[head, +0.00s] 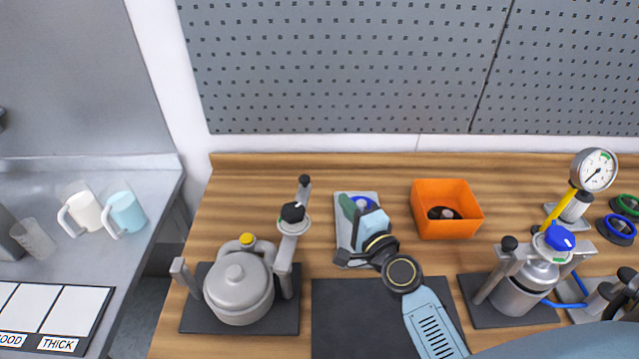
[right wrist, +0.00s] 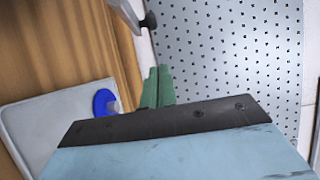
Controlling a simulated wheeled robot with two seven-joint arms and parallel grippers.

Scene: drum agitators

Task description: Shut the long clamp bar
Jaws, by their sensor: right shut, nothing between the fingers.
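On the left, a grey lidded drum (head: 238,290) stands between two posts on a dark plate. A long grey clamp bar (head: 291,238) rises from its right post and points toward the back, off the lid. It has a black knob (head: 292,212) and a dark-tipped end. My right gripper (head: 347,204) is right of the bar, apart from it, over a grey tray (head: 343,238). In the right wrist view its green fingers (right wrist: 157,88) are together and empty. A grey bar end with a black knob (right wrist: 148,20) shows beyond them. My left gripper is not seen.
An orange bin (head: 447,222) holding dark parts stands right of my gripper. A second drum (head: 520,292) with a blue knob and a gauge (head: 594,170) stands at the right. A dark mat (head: 345,315) lies in front. A pegboard wall (head: 340,60) closes the back.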

